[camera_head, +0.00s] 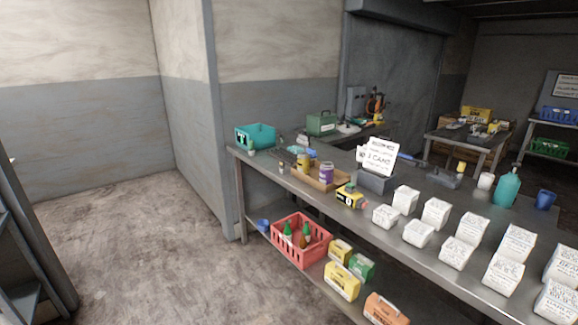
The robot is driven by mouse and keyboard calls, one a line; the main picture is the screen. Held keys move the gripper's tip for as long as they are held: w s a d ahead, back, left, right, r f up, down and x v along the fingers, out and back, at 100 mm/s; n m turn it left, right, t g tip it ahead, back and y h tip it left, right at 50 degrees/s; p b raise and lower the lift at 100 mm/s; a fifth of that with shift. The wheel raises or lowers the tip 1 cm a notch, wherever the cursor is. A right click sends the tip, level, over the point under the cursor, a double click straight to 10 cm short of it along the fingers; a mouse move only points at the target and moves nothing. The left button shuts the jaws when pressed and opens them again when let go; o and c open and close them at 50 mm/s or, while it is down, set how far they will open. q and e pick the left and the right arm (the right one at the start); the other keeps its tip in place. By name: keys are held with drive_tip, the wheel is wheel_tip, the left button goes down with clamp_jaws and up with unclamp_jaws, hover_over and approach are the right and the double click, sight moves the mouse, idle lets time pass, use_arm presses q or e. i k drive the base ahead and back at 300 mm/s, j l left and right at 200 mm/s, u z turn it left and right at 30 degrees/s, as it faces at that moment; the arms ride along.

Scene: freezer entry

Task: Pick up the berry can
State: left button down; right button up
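A purple can (326,174) with a pale label band, most likely the berry can, stands upright at the brown tray (325,185) on the metal bench. Its label is too small to read. A yellow-and-dark can (304,161) stands to its left and slightly behind. Whether the purple can's base rests inside the tray is hard to tell. Neither of my grippers is in view.
The long metal bench (400,242) holds several white cartons (436,212), a yellow device (350,196), a sign (378,157), a teal bin (255,136) and a teal bottle (507,187). A red crate (301,240) sits on the lower shelf. The floor (140,240) at left is clear.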

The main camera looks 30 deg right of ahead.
sight(326, 168)
drive_tip(key=i+j+z, duration=0.15)
drive_tip(key=i+z, duration=0.35)
drive_tip(key=i, duration=0.15)
drive_tip(key=i+j+z, duration=0.5)
drive_tip(key=i, duration=0.15)
drive_tip(key=i+j+z, duration=0.45)
drive_tip(key=i+j, duration=0.1)
